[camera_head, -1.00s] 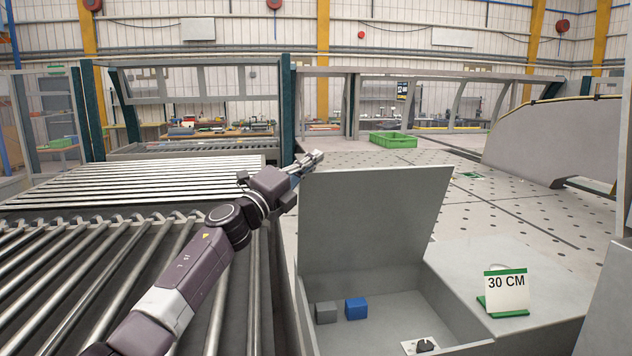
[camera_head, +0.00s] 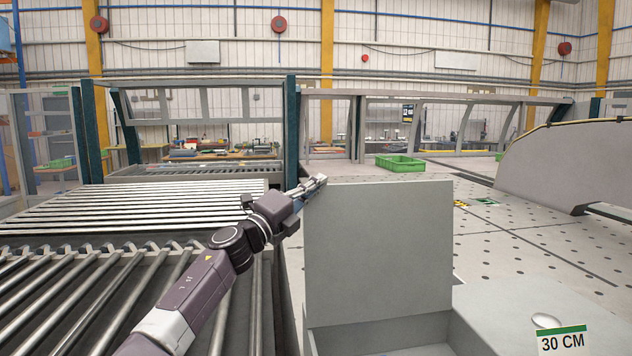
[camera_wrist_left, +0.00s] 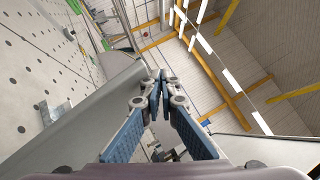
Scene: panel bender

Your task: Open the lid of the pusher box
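The lid (camera_head: 378,250) of the pusher box (camera_head: 385,335) is raised and stands about upright as a flat grey panel. Only the upper part of the box shows at the bottom edge; its inside is mostly out of frame. My left gripper (camera_head: 318,182) is at the lid's upper left corner. In the left wrist view its two blue-padded fingers (camera_wrist_left: 155,80) meet at the tips with nothing visible between them. A grey panel, apparently the lid (camera_wrist_left: 85,115), lies beside the fingers there; contact cannot be told. My right gripper is not in view.
A roller conveyor (camera_head: 75,300) lies to the left. A "30 CM" sign (camera_head: 562,341) stands on the grey surface right of the box. A perforated table (camera_head: 520,235) with a green crate (camera_head: 400,162) spreads behind. A large grey guard (camera_head: 570,165) is at right.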

